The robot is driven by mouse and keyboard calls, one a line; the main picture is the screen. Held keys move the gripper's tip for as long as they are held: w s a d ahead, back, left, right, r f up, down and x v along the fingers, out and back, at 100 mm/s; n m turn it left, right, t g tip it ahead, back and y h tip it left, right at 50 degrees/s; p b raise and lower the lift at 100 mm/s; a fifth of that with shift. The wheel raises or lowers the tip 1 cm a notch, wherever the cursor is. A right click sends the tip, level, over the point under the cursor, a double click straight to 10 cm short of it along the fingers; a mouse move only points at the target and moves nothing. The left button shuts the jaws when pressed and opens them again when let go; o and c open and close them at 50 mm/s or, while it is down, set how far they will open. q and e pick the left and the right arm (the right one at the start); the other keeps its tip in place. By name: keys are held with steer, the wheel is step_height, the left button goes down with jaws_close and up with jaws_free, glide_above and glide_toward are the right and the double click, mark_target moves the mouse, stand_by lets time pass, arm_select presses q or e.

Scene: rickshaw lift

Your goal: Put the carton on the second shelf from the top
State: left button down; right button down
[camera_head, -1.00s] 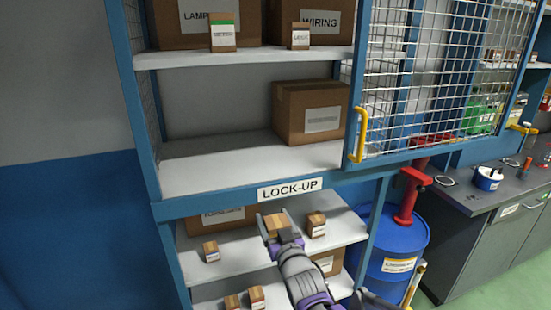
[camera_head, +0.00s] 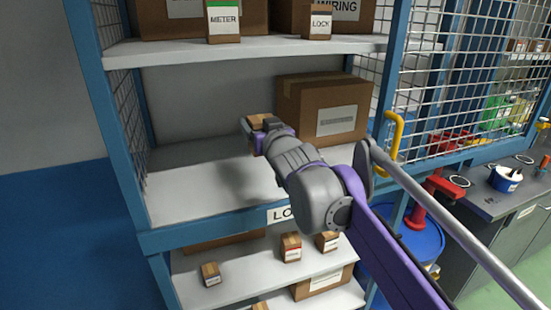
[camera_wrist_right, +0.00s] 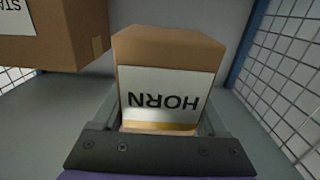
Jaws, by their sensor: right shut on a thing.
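My right gripper (camera_head: 258,130) is shut on a small brown carton (camera_head: 262,120). In the right wrist view the carton (camera_wrist_right: 168,75) has a white label reading HORN upside down, and the jaws (camera_wrist_right: 160,125) grip its sides. In the head view the carton is inside the cabinet, in front of the back wall, over the shelf (camera_head: 190,190) above the LOCK-UP sign. I cannot tell whether it touches that shelf. Only two shelves show above the sign, and the cabinet's top is out of frame. My left gripper is not in view.
A large carton (camera_head: 328,112) stands on the same shelf, right of my gripper. The shelf's left part is bare. The upper shelf (camera_head: 250,48) holds METER and LOCK cartons. A mesh door (camera_head: 440,85) with a yellow handle (camera_head: 393,135) stands at right. Small cartons sit below.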

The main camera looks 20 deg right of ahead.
steer(key=shift+f, duration=4.85)
steer(key=shift+b, duration=0.3)
steer(key=shift+f, duration=0.1)
jaws_free()
steer(key=s+b, duration=0.1)
steer(key=s, duration=1.1)
steer(key=shift+d, duration=0.2)
